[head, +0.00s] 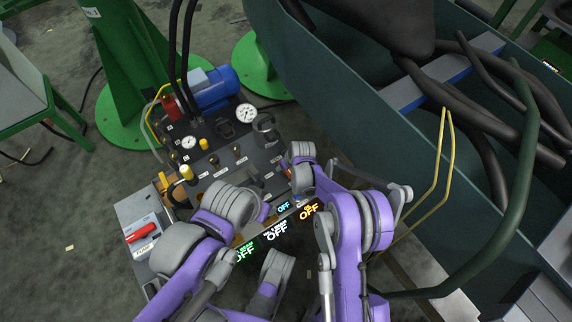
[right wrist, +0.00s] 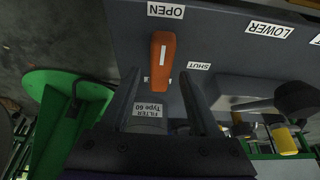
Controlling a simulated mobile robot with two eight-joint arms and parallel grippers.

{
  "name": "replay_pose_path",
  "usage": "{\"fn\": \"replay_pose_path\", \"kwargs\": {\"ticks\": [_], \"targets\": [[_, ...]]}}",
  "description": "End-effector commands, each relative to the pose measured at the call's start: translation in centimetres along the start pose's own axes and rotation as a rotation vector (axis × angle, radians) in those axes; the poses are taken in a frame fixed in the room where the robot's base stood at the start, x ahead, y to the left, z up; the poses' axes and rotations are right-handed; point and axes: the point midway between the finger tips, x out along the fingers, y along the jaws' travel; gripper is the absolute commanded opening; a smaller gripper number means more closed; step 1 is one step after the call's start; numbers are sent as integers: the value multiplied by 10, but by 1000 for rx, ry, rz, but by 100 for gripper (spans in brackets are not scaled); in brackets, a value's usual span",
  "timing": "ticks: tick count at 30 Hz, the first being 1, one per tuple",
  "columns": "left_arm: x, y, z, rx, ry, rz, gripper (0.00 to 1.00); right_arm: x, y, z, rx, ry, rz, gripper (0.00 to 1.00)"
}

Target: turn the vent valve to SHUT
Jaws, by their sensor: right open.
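The vent valve's orange handle (right wrist: 162,62) shows in the right wrist view. It points up toward the OPEN label (right wrist: 165,10); the SHUT label (right wrist: 198,66) is to its right. My right gripper (right wrist: 160,84) is open, with one dark finger on each side of the handle's lower part. I cannot tell whether either finger touches it. In the head view my arms cover the front of the valve panel (head: 226,158), and I cannot make out the valve handle or my right jaws there. My left gripper's jaws do not show.
A LOWER label (right wrist: 268,29), a dark knob (right wrist: 295,98) and a yellow-banded part (right wrist: 284,140) are to the right in the wrist view. In the head view, a switch box with a red handle (head: 140,233) is left, and a green trough wall (head: 330,75) is right.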

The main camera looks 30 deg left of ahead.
Motion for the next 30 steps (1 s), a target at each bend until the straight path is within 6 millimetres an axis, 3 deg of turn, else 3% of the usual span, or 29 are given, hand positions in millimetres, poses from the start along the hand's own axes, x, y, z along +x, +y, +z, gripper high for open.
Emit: {"fn": "replay_pose_path", "kwargs": {"ticks": [10, 21, 30], "targets": [[1, 0, 0, 0, 0, 0, 50, 4, 0, 0, 0, 0, 0, 62], [1, 0, 0, 0, 0, 0, 50, 4, 0, 0, 0, 0, 0, 0], [1, 0, 0, 0, 0, 0, 50, 4, 0, 0, 8, 0, 4, 0]]}}
